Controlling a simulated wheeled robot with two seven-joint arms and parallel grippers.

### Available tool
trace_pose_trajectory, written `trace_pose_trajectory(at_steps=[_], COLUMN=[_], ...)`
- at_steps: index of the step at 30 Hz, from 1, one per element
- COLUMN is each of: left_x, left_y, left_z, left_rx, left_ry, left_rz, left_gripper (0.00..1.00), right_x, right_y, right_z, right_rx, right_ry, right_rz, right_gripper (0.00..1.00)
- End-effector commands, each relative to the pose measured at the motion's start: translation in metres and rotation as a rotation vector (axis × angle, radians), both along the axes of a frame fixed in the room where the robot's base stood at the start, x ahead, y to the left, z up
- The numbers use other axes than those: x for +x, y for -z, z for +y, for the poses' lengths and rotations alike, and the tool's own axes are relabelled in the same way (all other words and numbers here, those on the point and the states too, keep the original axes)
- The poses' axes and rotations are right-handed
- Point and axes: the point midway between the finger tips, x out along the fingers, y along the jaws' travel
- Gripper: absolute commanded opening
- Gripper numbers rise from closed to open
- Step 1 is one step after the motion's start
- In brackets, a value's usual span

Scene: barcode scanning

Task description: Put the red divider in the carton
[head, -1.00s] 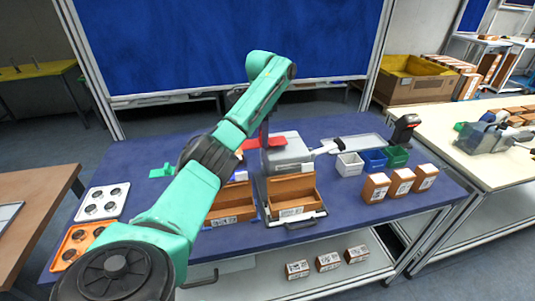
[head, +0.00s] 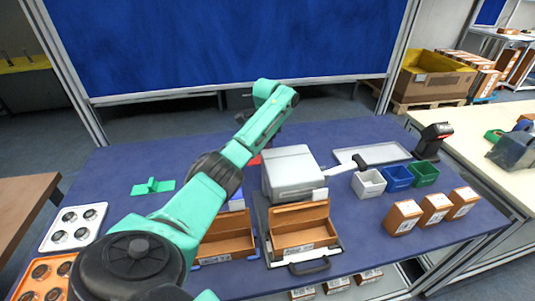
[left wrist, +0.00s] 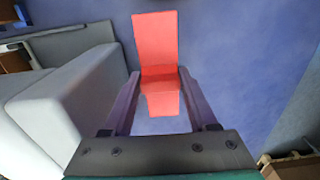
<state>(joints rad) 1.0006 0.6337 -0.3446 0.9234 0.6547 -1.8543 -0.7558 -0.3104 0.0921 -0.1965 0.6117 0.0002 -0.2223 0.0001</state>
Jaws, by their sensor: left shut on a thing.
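My left gripper (left wrist: 160,88) is shut on the red divider (left wrist: 156,45), which sits between its two fingers in the left wrist view. In the head view only a small part of the red divider (head: 254,160) shows behind my left arm, beside the grey machine; the fingers are mostly hidden there. Two open brown cartons stand at the table's front: one (head: 305,252) on a grey tray with a black handle, the other (head: 226,248) to its left, partly behind my arm. My right gripper is not in view.
The grey machine (head: 291,172) stands behind the tray carton. A green divider (head: 153,187) lies at the left. White (head: 369,183), blue and green bins, a scanner (head: 433,138) and small brown boxes (head: 403,217) are on the right. The blue tabletop between is partly free.

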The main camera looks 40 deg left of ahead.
Motion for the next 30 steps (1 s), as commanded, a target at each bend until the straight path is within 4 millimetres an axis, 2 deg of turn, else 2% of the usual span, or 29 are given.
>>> trace_pose_trajectory(at_steps=[3,5,12,23,24,25,26,30], left_x=[-0.001,0.000,0.000,0.000,0.000,0.000,0.000,0.000], left_y=[0.023,0.030,0.073,0.081,0.080,0.080,0.080,0.079], left_z=[0.000,-0.001,-0.001,-0.001,-0.001,-0.001,-0.001,-0.001], left_rx=[0.000,0.000,-0.001,-0.001,0.000,0.000,-0.001,-0.001], left_ry=[0.001,0.001,0.000,0.001,0.001,0.001,0.001,0.001], left_rz=[0.004,0.001,0.002,-0.001,-0.001,-0.001,-0.001,-0.001], left_gripper=[0.06,0.06,0.06,0.06,0.74,0.85,0.89,0.89], right_x=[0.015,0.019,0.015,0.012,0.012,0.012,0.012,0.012], right_y=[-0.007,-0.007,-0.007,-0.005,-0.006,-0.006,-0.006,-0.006], right_z=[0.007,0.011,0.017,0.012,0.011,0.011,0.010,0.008], right_rx=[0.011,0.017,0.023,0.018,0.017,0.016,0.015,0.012], right_ry=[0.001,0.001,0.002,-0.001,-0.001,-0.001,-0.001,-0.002], right_rz=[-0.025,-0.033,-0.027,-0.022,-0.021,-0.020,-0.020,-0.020], right_gripper=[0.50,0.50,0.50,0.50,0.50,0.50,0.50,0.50])
